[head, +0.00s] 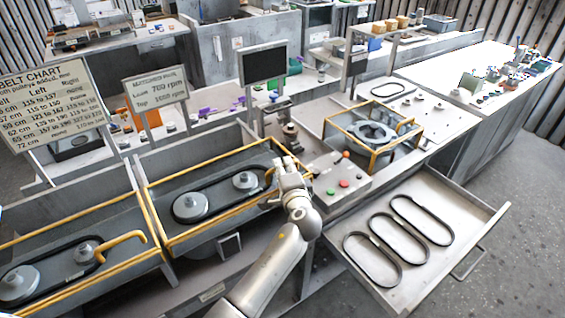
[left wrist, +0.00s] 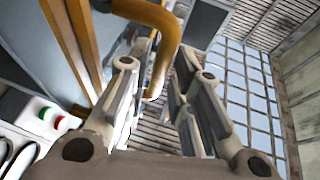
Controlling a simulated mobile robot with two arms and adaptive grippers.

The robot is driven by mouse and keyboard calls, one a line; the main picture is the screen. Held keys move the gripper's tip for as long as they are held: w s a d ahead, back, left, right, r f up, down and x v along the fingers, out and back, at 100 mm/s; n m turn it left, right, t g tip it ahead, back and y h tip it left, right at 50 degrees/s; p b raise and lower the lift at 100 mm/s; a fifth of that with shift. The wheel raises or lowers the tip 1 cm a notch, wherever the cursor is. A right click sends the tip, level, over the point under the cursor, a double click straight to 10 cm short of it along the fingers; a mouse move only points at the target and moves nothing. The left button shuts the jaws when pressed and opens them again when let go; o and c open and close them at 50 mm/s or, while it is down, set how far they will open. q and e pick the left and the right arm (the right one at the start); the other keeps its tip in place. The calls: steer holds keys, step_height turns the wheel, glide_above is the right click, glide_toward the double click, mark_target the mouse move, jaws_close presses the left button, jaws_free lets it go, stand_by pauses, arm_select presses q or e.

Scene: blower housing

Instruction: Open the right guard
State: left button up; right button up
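The right guard is a yellow-edged frame (head: 205,236) lying over the middle bay, with a dark belt (head: 218,189) around two grey pulleys beneath it. Its curved yellow handle (head: 269,178) is at the right end, partly hidden by my left gripper (head: 286,163). In the left wrist view the handle (left wrist: 168,48) curves down to the space between the fingers of my left gripper (left wrist: 158,85), and the guard's yellow bars (left wrist: 75,40) show at left. The fingers are apart; contact with the handle cannot be told. My right gripper is not in view.
A control box (head: 340,181) with coloured buttons stands just right of the gripper. An open drawer (head: 455,240) with several belts juts out at the right. Another yellow-edged guard (head: 70,278) with a handle is at left. A yellow cage (head: 392,152) stands behind the box.

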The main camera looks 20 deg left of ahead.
arm_select(q)
steer(key=shift+x, duration=0.9)
steer(key=shift+c, duration=0.5)
jaws_close()
